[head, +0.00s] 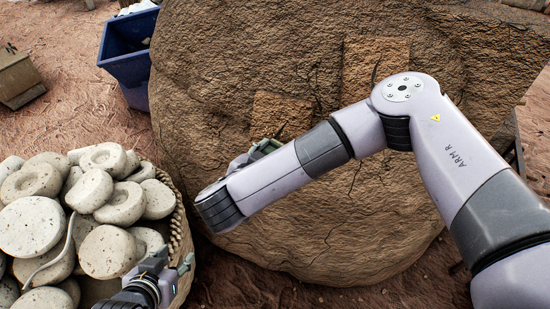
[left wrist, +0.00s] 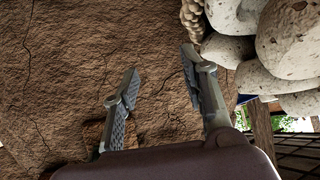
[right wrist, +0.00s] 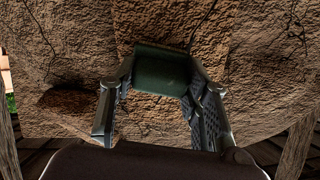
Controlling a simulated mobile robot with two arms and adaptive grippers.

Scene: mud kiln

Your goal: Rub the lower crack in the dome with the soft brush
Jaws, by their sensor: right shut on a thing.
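The big brown mud dome (head: 330,220) fills the middle of the head view. A paler square patch with a dark crack (head: 375,75) is at its upper right. A second paler patch (head: 282,113) sits lower and further left, just above my right gripper (head: 268,148); I cannot tell which crack lies there. My right gripper is shut on a dark green block, seemingly the soft brush (right wrist: 162,70), close to the dome wall. Its bristles are hidden, and I cannot tell if it touches. My left gripper (left wrist: 160,88) is open and empty, low beside the basket.
A woven basket (head: 180,225) heaped with pale rounded stone-like pieces (head: 95,190) stands at left. A blue bin (head: 127,60) is behind it, and a wooden box (head: 18,78) is at the far left. Thin cracks (head: 355,175) run over the dome. Bare ground lies in front.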

